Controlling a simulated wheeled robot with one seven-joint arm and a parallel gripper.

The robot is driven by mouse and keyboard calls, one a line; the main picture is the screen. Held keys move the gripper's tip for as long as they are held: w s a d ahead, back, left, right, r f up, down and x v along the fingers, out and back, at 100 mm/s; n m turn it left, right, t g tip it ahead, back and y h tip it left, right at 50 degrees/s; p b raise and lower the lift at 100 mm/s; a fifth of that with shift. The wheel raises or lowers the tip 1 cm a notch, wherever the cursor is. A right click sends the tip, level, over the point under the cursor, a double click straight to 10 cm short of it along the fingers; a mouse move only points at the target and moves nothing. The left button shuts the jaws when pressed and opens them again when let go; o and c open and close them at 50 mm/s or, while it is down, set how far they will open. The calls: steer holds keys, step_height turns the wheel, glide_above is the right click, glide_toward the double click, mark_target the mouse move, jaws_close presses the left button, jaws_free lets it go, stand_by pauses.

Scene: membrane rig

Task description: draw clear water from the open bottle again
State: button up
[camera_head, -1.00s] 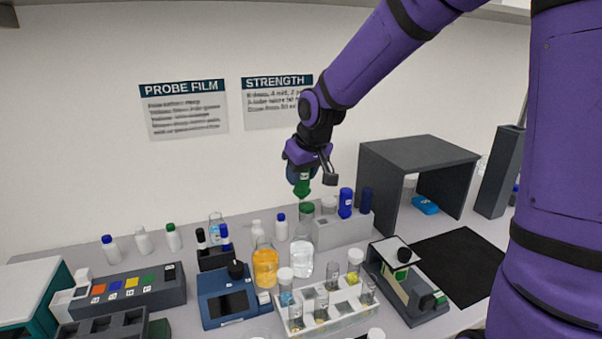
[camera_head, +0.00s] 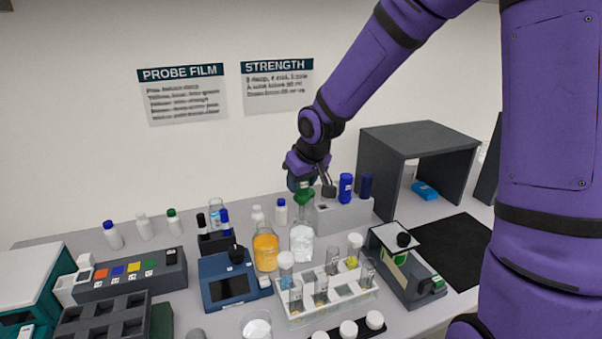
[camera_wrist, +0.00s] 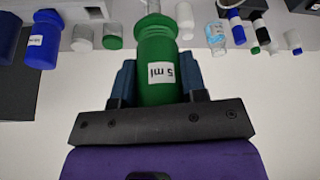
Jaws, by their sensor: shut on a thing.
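My gripper (camera_head: 303,184) is shut on a green dispenser (camera_head: 304,196) held upright. The dispenser fills the middle of the wrist view (camera_wrist: 160,65), with a white "5 ml" label and the gripper's fingers on both sides. A clear, open glass bottle (camera_head: 302,245) stands on the bench below it in the head view. The dispenser's lower end is close over the bottle's neck; I cannot tell whether its tip is inside.
A bottle of orange liquid (camera_head: 265,250) stands just left of the clear bottle. A white rack with tubes (camera_head: 328,298) is in front, and a blue device (camera_head: 228,287) is to the left. A grey block (camera_head: 345,216) with blue vials (camera_head: 346,188) stands behind right.

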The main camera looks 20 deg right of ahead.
mark_target(301, 196)
steer(key=shift+f, duration=1.65)
steer(key=o, duration=0.4)
steer(key=c, duration=0.4)
steer(key=shift+f, duration=1.45)
steer(key=shift+r, duration=5.5)
